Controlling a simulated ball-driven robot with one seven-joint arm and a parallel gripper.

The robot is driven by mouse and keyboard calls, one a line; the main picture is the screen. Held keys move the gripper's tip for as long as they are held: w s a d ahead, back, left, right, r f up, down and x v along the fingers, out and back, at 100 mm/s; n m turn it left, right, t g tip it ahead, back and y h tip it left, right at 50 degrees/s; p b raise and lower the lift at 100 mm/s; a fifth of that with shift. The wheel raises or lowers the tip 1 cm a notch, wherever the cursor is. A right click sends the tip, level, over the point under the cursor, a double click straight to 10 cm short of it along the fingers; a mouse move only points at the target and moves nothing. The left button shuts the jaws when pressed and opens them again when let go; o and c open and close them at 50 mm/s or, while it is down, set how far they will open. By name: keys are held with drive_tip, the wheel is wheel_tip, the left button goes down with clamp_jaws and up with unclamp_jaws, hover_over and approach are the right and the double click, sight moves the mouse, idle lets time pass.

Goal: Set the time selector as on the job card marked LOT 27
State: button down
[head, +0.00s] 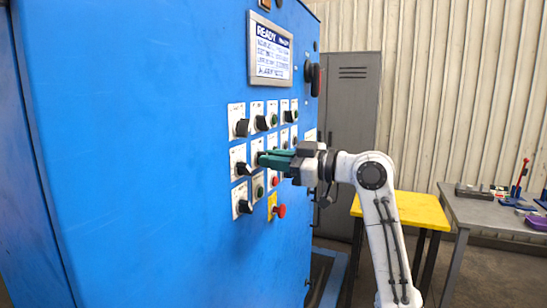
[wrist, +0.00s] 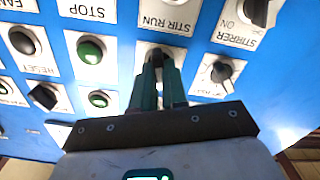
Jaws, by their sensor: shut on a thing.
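My gripper (head: 265,158) reaches the panel from the right, with its green fingers at a control in the middle of the button group. In the wrist view, my gripper (wrist: 159,62) is shut on a black selector knob (wrist: 156,55) on a white plate (wrist: 141,62). The fingers hide most of that knob and its plate's marking, so I cannot tell its setting or whether it is the time selector. No job card marked LOT 27 is readable.
The blue cabinet (head: 130,150) carries a READY display (head: 270,50) with small unreadable text. A yellow table (head: 410,208) stands right.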

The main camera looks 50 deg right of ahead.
drive_tip(key=shift+w+d+m+p, duration=0.1)
drive_tip(key=shift+m+p, duration=1.4)
drive_tip(key=shift+m, duration=1)
drive_tip(key=shift+d+m+p, duration=0.1)
drive_tip(key=shift+m+p, duration=1.35)
drive_tip(key=shift+m, duration=1.05)
drive_tip(key=shift+f, duration=0.1)
drive_tip(key=c, duration=1.2)
unclamp_jaws()
drive_tip(key=shift+o, duration=0.2)
drive_tip(key=b+v, duration=0.3)
drive_tip(key=v, duration=0.7)
drive_tip(key=shift+s, duration=0.4)
